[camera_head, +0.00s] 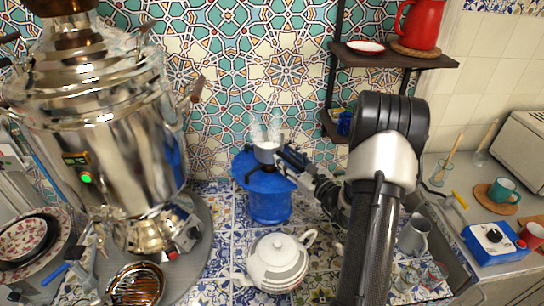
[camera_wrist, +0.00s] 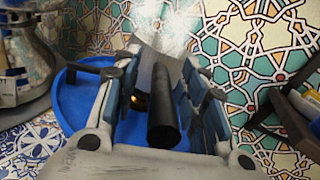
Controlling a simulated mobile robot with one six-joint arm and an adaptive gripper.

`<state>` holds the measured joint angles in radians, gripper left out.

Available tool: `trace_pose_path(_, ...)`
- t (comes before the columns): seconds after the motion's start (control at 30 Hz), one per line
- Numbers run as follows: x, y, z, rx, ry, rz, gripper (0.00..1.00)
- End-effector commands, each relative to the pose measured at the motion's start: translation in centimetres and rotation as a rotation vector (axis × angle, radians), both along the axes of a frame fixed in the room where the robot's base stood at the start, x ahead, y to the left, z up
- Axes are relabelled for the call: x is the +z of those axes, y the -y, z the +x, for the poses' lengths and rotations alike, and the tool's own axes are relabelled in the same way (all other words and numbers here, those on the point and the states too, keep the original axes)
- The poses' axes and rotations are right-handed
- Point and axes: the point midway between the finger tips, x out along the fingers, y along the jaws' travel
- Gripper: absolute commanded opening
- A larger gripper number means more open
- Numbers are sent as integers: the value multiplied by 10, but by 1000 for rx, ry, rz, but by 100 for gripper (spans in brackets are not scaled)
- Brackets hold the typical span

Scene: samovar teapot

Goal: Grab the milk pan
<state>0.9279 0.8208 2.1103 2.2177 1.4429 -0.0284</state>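The small grey milk pan (camera_head: 266,153) sits on top of the blue gas burner (camera_head: 265,196), with white steam above it. In the wrist view the pan's grey body (camera_wrist: 160,66) is partly hidden, and its dark round handle (camera_wrist: 163,115) points toward the camera. My gripper (camera_head: 288,158) is at the handle side of the pan. In the wrist view my gripper (camera_wrist: 158,80) is open, with one finger on each side of the handle and a visible gap on the left. A small orange flame (camera_wrist: 138,98) glows below the pan.
A large silver samovar (camera_head: 110,120) stands at left. A white teapot (camera_head: 277,262) stands in front of the burner. A dark wall shelf (camera_head: 390,56) with a red jug (camera_head: 420,22) is at upper right. A grey pitcher (camera_head: 413,236) stands right of my arm.

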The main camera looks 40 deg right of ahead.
Motion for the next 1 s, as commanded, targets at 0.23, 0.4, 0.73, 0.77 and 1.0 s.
trace_pose_path(0.23,0,0,4,0,-1,1,39)
trace_pose_path(0.4,0,0,4,0,0,1,31)
trace_pose_path(0.73,0,0,4,0,0,0,9)
trace_pose_path(0.77,0,0,4,0,0,0,7)
trace_pose_path(1.0,0,0,4,0,0,0,0)
